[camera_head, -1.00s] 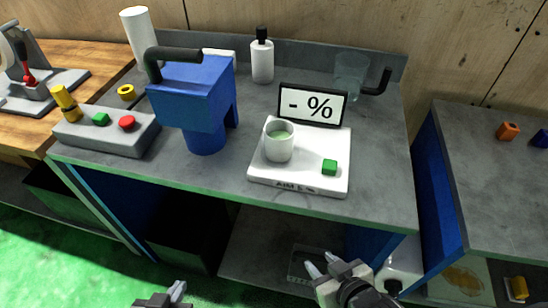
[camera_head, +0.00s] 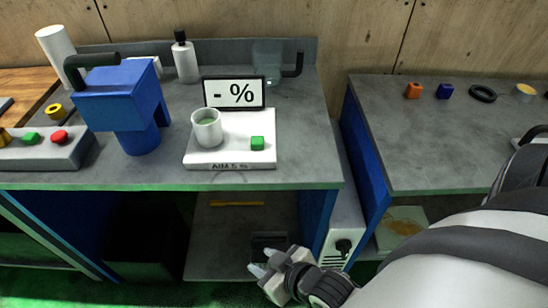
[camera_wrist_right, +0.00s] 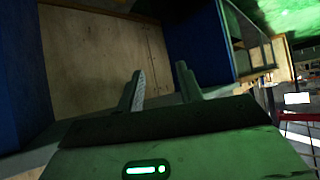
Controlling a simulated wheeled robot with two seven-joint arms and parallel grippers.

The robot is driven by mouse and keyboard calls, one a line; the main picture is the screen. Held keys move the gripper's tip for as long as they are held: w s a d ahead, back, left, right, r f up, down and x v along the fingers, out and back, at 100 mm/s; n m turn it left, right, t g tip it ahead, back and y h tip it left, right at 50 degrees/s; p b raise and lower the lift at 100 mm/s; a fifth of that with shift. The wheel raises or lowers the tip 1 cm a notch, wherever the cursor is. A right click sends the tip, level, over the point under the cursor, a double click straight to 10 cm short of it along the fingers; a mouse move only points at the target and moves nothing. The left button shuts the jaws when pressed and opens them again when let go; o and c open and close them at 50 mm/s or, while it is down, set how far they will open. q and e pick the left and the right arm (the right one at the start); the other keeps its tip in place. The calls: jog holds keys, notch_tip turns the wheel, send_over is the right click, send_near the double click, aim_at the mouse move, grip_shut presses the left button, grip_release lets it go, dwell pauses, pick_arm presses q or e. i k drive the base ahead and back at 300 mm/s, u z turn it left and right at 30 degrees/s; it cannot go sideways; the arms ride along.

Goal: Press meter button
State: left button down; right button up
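A white cup (camera_head: 206,128) with pale green contents stands on the base's left side. My right gripper (camera_head: 257,274) is empty, below and in front of the bench top, well apart from the button. Its two fingers stand apart in the right wrist view (camera_wrist_right: 160,88). My left gripper is out of view.
A blue machine (camera_head: 124,103) stands left of the meter, beside a grey control box (camera_head: 52,150) with green and red buttons. A white bottle (camera_head: 186,58) and a clear jug (camera_head: 268,62) stand behind. A second grey bench (camera_head: 430,130) is at the right. The bench front edge lies above my right gripper.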

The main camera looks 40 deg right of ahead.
aim_at(257, 142)
jog(key=k, duration=0.55)
jog(key=z, duration=1.1)
jog(key=i, duration=0.5)
jog(key=u, duration=0.05)
